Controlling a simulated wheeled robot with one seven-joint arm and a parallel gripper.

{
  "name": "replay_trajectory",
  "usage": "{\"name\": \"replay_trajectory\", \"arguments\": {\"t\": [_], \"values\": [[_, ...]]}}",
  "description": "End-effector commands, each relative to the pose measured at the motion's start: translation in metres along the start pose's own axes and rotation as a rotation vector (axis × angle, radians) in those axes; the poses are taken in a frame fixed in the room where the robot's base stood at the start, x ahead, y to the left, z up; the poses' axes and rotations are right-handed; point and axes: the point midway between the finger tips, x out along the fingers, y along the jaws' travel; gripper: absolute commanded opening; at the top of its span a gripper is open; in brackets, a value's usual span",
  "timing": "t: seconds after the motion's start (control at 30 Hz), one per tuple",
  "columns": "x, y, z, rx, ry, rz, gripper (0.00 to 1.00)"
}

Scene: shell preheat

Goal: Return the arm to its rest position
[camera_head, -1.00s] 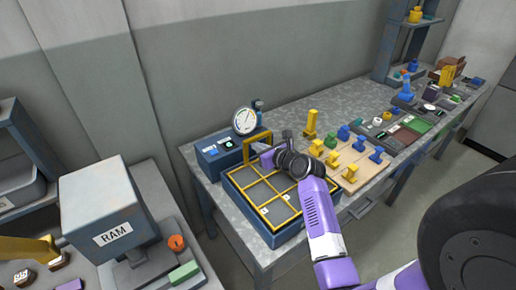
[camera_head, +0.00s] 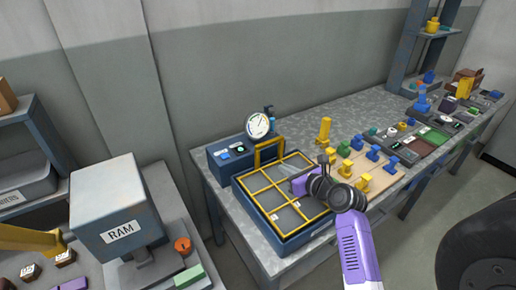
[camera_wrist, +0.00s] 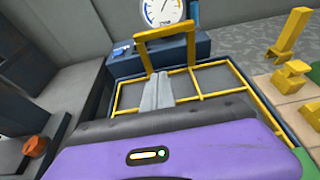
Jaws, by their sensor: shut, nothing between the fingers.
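My gripper (camera_head: 294,186) hangs over the right part of a blue tray-like heater with a yellow grid (camera_head: 243,209), on the grey metal bench. It is shut and holds nothing. In the wrist view my closed grey fingers (camera_wrist: 157,91) point toward the yellow handle (camera_wrist: 166,45) at the heater's back. From the head view I cannot tell the height of the gripper above the grid. My purple arm reaches in from the lower right.
A gauge (camera_head: 258,125) and blue control box (camera_head: 226,152) stand behind the grid. A wooden board (camera_head: 383,178) with yellow, blue and green pegs lies to the right. A RAM press (camera_head: 115,205) stands at the left.

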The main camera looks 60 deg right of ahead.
Motion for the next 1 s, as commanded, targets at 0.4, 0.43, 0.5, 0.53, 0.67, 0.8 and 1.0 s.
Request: {"name": "replay_trajectory", "arguments": {"t": [0.4,0.43,0.5,0.53,0.67,0.8,1.0], "values": [[-0.001,-0.005,0.004,-0.135,-0.014,-0.019,0.0],[-0.002,-0.008,0.006,-0.188,-0.021,-0.034,0.0],[-0.004,-0.018,0.017,-0.35,-0.043,-0.085,0.0],[-0.005,-0.022,0.024,-0.434,-0.054,-0.114,0.0],[-0.019,-0.028,0.035,-0.819,-0.056,-0.227,0.0],[-0.039,-0.006,0.032,-1.256,-0.026,-0.301,0.0],[-0.08,0.059,0.019,-1.907,-0.007,-0.349,0.0]]}}
